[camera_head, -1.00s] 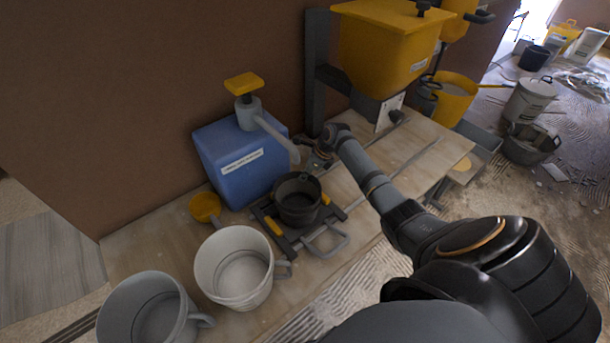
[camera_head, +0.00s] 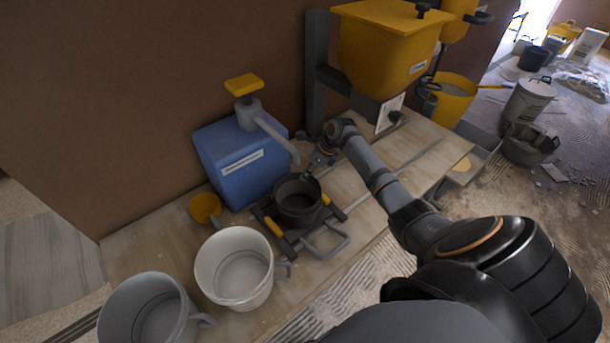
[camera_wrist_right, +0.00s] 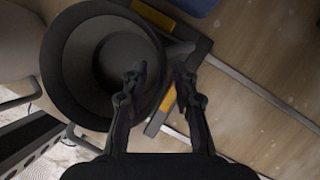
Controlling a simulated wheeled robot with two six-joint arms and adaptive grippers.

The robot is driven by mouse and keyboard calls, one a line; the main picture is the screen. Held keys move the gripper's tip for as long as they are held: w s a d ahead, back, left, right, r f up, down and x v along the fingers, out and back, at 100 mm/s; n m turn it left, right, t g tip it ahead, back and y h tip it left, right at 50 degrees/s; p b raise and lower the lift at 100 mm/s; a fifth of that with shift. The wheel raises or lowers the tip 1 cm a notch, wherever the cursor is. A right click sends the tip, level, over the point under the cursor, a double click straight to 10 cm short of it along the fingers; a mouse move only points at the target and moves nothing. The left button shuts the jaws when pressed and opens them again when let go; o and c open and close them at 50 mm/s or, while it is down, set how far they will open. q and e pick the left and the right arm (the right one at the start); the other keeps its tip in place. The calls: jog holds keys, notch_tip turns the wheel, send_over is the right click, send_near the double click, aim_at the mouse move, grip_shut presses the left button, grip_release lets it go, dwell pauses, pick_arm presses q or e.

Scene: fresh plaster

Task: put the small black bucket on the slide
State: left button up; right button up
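The small black bucket (camera_head: 298,203) stands upright on the slide, a dark frame with yellow pads (camera_head: 336,213) on the bench. In the right wrist view the bucket (camera_wrist_right: 75,95) shows from above, and one yellow pad of the slide (camera_wrist_right: 168,98) lies beside it. My right gripper (camera_head: 315,166) is at the bucket's far right rim. In the right wrist view its fingers (camera_wrist_right: 162,88) are apart, one over the bucket's inside and one outside the wall. Whether either touches the rim I cannot tell. My left gripper is not in view.
A blue canister (camera_head: 235,165) with a pump spout stands behind the bucket. A yellow scoop (camera_head: 204,207), a white bucket (camera_head: 232,300) and a grey bucket (camera_head: 150,315) are to the left. A yellow hopper (camera_head: 385,55) stands at the back right. Bare rails run right from the slide.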

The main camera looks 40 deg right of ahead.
jog(key=v, duration=0.9)
jog(key=shift+r, duration=0.25)
jog(key=shift+s+d, duration=0.1)
